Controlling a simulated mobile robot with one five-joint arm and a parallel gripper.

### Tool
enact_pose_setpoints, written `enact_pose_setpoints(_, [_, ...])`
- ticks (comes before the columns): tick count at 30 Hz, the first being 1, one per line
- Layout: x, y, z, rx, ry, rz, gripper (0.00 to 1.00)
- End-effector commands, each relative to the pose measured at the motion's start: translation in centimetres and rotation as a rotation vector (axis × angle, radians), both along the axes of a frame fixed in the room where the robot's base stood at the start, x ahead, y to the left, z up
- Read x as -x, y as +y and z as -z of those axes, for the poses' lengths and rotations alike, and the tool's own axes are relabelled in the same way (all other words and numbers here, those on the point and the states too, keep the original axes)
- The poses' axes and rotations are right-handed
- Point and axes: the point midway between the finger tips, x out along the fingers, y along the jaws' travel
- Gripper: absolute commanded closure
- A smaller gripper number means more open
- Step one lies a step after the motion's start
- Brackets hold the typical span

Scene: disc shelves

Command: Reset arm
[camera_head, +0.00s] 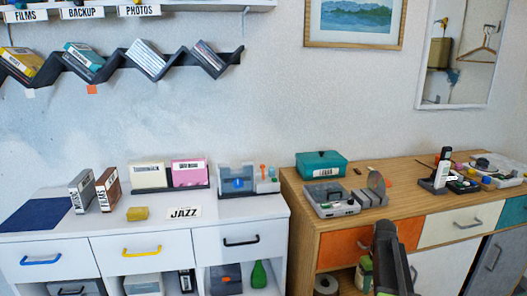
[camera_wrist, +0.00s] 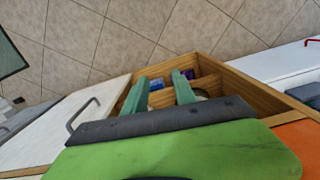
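My gripper (camera_wrist: 160,88) shows in the wrist view with its two green fingers apart. No held thing shows between them. The fingers stand in front of an open wooden compartment (camera_wrist: 222,75). A dark part of my arm rises at the lower right of the head view, in front of the wooden cabinet (camera_head: 300,205). The fingertips cannot be made out there.
The white cabinet (camera_head: 262,212) at left carries cases, a yellow block (camera_head: 138,213) and a JAZZ label (camera_head: 184,212). The wooden cabinet carries a teal box (camera_head: 321,163) and a grey device (camera_head: 328,200). A zigzag shelf (camera_head: 112,68) with cases hangs above. Tiled floor shows in the wrist view.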

Motion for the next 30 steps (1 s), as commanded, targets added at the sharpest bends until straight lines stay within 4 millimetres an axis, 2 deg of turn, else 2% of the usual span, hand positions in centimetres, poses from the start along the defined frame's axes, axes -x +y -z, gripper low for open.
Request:
enact_pose_setpoints(1, [1.2, 3.1, -0.6, 0.004, 0.0, 0.001, 0.67])
enact_pose_setpoints(6, [4.2, 12.0, -1.7, 0.009, -0.017, 0.027, 0.67])
enact_pose_setpoints(9, [6.4, 16.7, -2.4, 0.01, -0.026, 0.044, 0.67])
enact_pose_setpoints(15, [11.4, 24.5, -3.5, 0.007, -0.042, 0.071, 0.67])
enact_pose_setpoints(18, [10.5, 24.0, -7.3, 0.007, -0.042, 0.08, 0.67])
enact_pose_setpoints(23, [10.4, 24.0, -12.0, 0.006, -0.042, 0.079, 0.67])
enact_pose_setpoints(30, [10.4, 24.0, -20.9, 0.006, -0.042, 0.078, 0.67])
